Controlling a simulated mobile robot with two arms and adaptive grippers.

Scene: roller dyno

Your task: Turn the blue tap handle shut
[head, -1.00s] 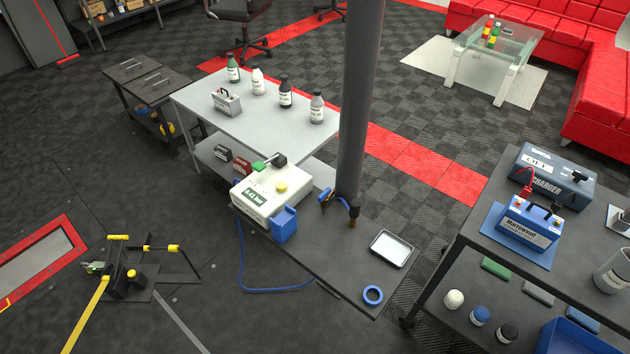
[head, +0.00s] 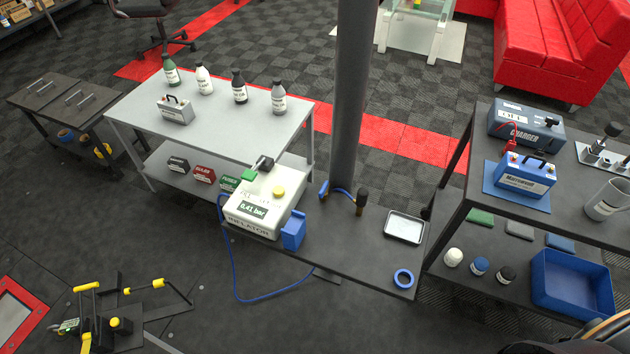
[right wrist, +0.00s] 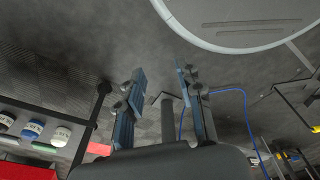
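A small blue part, which looks like the tap handle (head: 324,188), stands at the foot of the grey column in the head view. A blue curved piece runs from it toward a dark upright fitting (head: 361,201) on the dark low bench (head: 345,245). At this size I cannot tell how far the handle is turned. My right gripper (right wrist: 163,82) is open in the right wrist view, with nothing between its two fingers. It is apart from the tap. My left gripper is in neither current view.
The grey column (head: 352,90) rises behind the tap. The cream inflator (head: 262,212) stands left of it; a metal tray (head: 405,227) and blue ring (head: 403,279) lie to the right. A dark shelf cart (head: 455,225) with charger and battery stands at right. Open floor lies in front.

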